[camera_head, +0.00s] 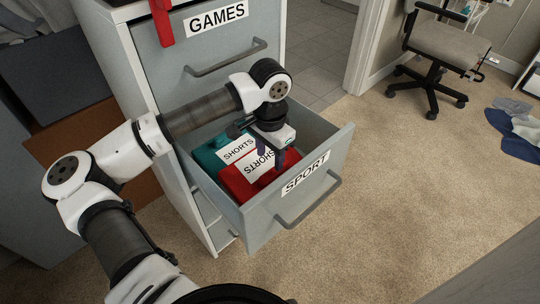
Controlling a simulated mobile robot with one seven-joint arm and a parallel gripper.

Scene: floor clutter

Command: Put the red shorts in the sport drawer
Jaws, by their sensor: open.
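The sport drawer (325,192) is pulled open and carries a white SPORT label on its front. The red shorts (236,184), with a white SHORTS label, lie inside it near the front. Teal shorts (208,156), also labelled SHORTS, lie beside them farther back and left in the drawer. My gripper (265,160) is open and points down over the red shorts inside the drawer. It hides part of them, and I cannot tell whether the fingertips touch them.
The closed games drawer (170,65) is above, with a red item (163,20) hanging over its front. An office chair (445,50) stands at the back right. Blue and grey clothes (520,128) lie on the carpet at the far right. The carpet between is clear.

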